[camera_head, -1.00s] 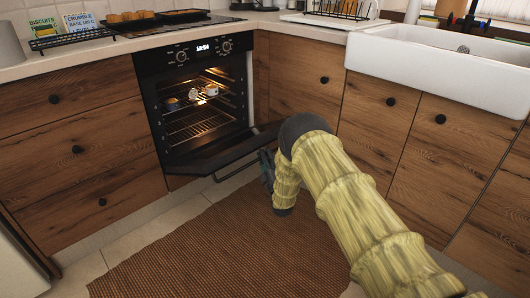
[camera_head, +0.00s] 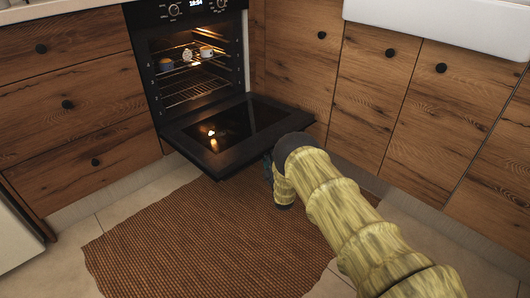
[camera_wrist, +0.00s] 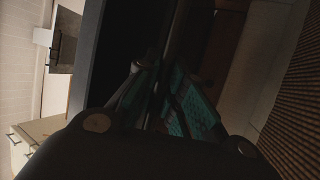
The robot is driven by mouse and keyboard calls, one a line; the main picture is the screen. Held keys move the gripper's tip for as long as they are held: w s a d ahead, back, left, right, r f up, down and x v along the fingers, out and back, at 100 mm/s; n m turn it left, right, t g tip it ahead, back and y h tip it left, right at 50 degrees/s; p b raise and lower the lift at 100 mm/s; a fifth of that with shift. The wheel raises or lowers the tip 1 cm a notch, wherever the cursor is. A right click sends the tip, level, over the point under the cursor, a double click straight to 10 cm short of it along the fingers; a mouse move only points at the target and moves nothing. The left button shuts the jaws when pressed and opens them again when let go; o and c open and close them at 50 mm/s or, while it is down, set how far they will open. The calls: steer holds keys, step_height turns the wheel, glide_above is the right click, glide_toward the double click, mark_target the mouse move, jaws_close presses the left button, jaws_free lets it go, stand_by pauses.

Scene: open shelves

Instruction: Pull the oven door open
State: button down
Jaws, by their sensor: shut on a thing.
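The black oven (camera_head: 197,22) is built into the wooden cabinets in the head view. Its door (camera_head: 232,120) is lowered and lies open, close to level, with the glass facing up. Its front edge reaches out over the rug. My gripper (camera_head: 267,170) is at the right part of the door's front edge, mostly hidden behind my yellow arm. In the wrist view, my gripper's teal finger pads (camera_wrist: 165,105) are closed around the dark door handle area. The handle itself is hard to make out in the dark.
Inside the lit oven are wire racks with small cups (camera_head: 206,51) on the upper rack. Wooden drawers (camera_head: 75,95) stand left and cabinet doors (camera_head: 435,110) right. A brown rug (camera_head: 200,240) covers the floor, clear of objects.

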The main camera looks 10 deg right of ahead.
steer(key=shift+w+d, duration=0.1)
steer(key=shift+d, duration=0.4)
steer(key=c, duration=1.5)
jaws_free()
steer(key=shift+d, duration=0.1)
steer(key=shift+a+f, duration=0.1)
steer(key=shift+a, duration=0.25)
steer(key=shift+s+f, duration=0.15)
steer(key=shift+s, duration=0.15)
steer(key=v, duration=1.1)
steer(key=shift+s+f, duration=0.15)
steer(key=shift+s, duration=0.05)
steer(key=shift+d, duration=0.1)
